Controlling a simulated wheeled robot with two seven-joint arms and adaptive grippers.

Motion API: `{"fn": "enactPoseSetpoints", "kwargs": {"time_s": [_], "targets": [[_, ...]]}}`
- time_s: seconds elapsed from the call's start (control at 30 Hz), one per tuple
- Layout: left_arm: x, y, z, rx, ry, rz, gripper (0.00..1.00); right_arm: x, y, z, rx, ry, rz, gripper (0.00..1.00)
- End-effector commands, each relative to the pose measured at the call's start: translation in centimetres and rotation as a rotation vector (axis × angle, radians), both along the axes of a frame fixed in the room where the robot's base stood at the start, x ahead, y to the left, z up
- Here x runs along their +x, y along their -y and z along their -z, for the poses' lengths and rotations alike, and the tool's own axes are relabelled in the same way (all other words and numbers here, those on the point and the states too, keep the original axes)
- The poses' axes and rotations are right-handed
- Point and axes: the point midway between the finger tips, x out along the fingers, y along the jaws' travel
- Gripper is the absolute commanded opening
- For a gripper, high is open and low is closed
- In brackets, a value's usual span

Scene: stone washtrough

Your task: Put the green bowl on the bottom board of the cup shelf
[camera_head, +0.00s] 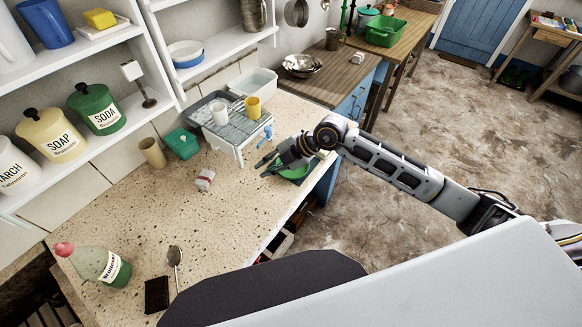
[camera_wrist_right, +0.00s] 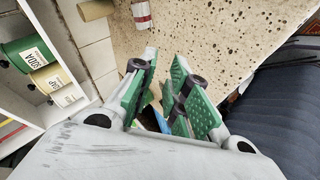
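The green bowl (camera_head: 297,175) is at the front edge of the stone counter in the head view, partly hidden under my right gripper (camera_head: 266,166). The gripper's fingers point left, past the bowl. In the wrist view the right gripper (camera_wrist_right: 172,92) has its green-padded fingers apart, with no bowl clearly seen between them. My left gripper is not in view.
A green box (camera_head: 182,143) and a red-white packet (camera_head: 205,180) are nearby. The counter's middle front is mostly clear.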

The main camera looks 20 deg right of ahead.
Motion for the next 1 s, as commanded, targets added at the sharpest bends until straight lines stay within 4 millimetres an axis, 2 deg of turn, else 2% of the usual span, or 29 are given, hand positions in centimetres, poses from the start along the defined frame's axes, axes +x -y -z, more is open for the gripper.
{"fn": "enactPoseSetpoints", "kwargs": {"time_s": [0.1, 0.3, 0.4, 0.5, 0.63, 1.0], "targets": [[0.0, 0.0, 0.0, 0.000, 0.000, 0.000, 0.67, 1.0, 3.7, 1.9, -0.159, -0.040, 0.047, 0.16], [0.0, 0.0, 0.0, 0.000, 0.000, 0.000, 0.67, 2.3, 10.4, 3.8, -0.404, -0.100, 0.163, 0.16], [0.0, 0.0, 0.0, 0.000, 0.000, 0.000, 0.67, 2.8, 13.0, 4.1, -0.491, -0.120, 0.219, 0.16], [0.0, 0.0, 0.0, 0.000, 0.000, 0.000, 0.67, 3.0, 14.8, 4.2, -0.547, -0.132, 0.256, 0.16], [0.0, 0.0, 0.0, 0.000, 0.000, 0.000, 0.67, 3.1, 15.6, 4.2, -0.573, -0.138, 0.277, 0.16], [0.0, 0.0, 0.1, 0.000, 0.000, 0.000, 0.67, 3.1, 15.6, 4.3, -0.572, -0.139, 0.275, 0.16]]}}
